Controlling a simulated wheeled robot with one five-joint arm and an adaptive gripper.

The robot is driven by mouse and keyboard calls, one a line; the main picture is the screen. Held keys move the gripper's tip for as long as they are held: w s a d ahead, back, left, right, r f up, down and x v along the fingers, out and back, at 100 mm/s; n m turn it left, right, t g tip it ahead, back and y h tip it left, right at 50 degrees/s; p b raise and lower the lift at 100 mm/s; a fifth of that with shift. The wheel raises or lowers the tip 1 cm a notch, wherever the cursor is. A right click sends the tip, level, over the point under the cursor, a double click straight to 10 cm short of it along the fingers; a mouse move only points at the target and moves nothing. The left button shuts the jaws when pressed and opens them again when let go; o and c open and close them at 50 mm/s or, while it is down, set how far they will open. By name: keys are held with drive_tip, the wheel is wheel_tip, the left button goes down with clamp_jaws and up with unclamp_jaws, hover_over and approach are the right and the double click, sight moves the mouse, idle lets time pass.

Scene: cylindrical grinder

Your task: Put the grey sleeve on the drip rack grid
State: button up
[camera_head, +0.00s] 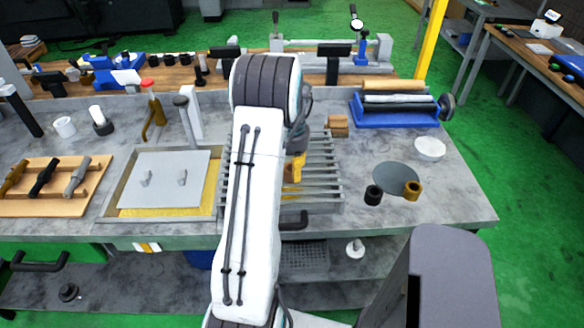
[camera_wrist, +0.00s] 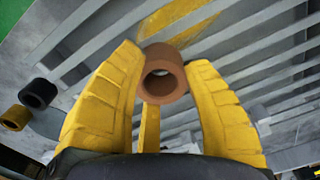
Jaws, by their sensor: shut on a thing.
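My gripper (camera_wrist: 165,62) has yellow fingers shut on a reddish-brown sleeve (camera_wrist: 164,52), whose open end faces the wrist camera. In the head view, my gripper (camera_head: 294,170) is over the slatted drip rack grid (camera_head: 322,178), partly hidden by my arm. Its pale bars (camera_wrist: 265,48) lie behind the held sleeve in the wrist view; I cannot tell whether the sleeve touches them. A black sleeve (camera_head: 373,195) and a brass sleeve (camera_head: 413,190) stand right of the grid. I see no sleeve that is clearly grey.
A dark grey disc (camera_head: 396,174) lies by the two standing sleeves, with a white bowl (camera_head: 430,148) behind. A blue tray of rollers (camera_head: 395,117) is at the back right. Brown blocks (camera_head: 338,125) sit behind the grid. A lidded tray (camera_head: 165,180) is left of my arm.

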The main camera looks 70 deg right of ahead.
drive_tip(key=shift+f, duration=0.15)
drive_tip(key=o, duration=1.2)
wheel_tip(320, 180, up, 12)
drive_tip(key=b, duration=0.1)
drive_tip(key=w+a+r+n, duration=0.45)
drive_tip(key=w+a, duration=0.45)
drive_tip(key=w, duration=0.3)
drive_tip(key=w+a+r+n+t+h, duration=0.1)
drive_tip(key=w+a+n, duration=0.15)
drive_tip(key=a, duration=0.45)
drive_tip(key=w+a+r+n+t, duration=0.15)
drive_tip(key=w+a, duration=0.25)
drive_tip(key=a, duration=0.4)
drive_tip(key=s+a+f+n, duration=0.1)
drive_tip(key=s+a+n, duration=0.1)
drive_tip(key=a, duration=0.5)
drive_tip(key=s+a+f+n+t, duration=0.1)
drive_tip(key=s+a+n, duration=0.1)
drive_tip(key=a+n, duration=0.2)
drive_tip(key=s+a+f+n+t+y, duration=0.1)
drive_tip(key=s+a+n, duration=0.1)
drive_tip(key=a, duration=0.8)
drive_tip(key=shift+s+a+f+n, duration=0.1)
drive_tip(key=shift+s+f+n, duration=0.2)
drive_tip(key=shift+s+n, duration=0.15)
